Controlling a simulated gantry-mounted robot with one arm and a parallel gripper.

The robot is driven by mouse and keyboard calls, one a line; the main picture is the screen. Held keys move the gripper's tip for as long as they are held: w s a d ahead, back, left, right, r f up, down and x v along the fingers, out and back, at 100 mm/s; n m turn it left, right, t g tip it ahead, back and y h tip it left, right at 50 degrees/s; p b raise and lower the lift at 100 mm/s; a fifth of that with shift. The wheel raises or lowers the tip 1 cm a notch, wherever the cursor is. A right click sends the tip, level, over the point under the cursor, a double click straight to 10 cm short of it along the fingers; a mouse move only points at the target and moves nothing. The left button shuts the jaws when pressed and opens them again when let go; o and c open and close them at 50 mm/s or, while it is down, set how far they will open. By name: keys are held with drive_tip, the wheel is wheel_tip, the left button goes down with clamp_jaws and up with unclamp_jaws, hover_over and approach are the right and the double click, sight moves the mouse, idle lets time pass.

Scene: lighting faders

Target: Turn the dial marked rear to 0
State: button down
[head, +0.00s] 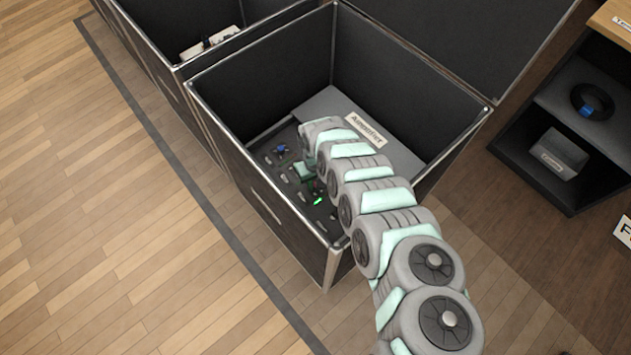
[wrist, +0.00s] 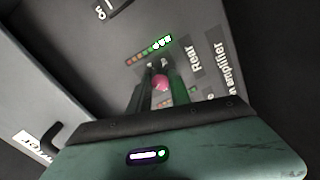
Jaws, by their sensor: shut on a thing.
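The dial marked rear (wrist: 161,83) shows as a pink-red knob in the wrist view, with the label "Rear" (wrist: 192,56) to its right. My gripper (wrist: 160,78) is shut on this dial, one dark finger on each side of it. The fingers hide most of the dial, and I cannot read its setting. A row of small lights (wrist: 150,49) sits just above the dial, lit green and white at its right end. In the head view my gripper reaches down into the open black case, and the dial is hidden there behind my arm.
The open case (head: 262,197) has high walls around the panel. A blue knob (head: 281,149) and several small controls sit on the panel. A box labelled "Amplifier" (head: 367,129) is beside my arm. A shelf with a dark ring (head: 592,101) stands at the right.

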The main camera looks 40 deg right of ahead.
drive_tip(key=shift+r, duration=0.1)
drive_tip(key=shift+n+p, duration=0.65)
drive_tip(key=shift+n, duration=0.05)
drive_tip(key=shift+n+p, duration=0.55)
drive_tip(key=shift+n, duration=0.55)
drive_tip(key=n, duration=1.7)
drive_tip(key=shift+f+n+b, duration=0.2)
drive_tip(key=shift+n+b, duration=0.1)
drive_tip(key=shift+b, duration=0.05)
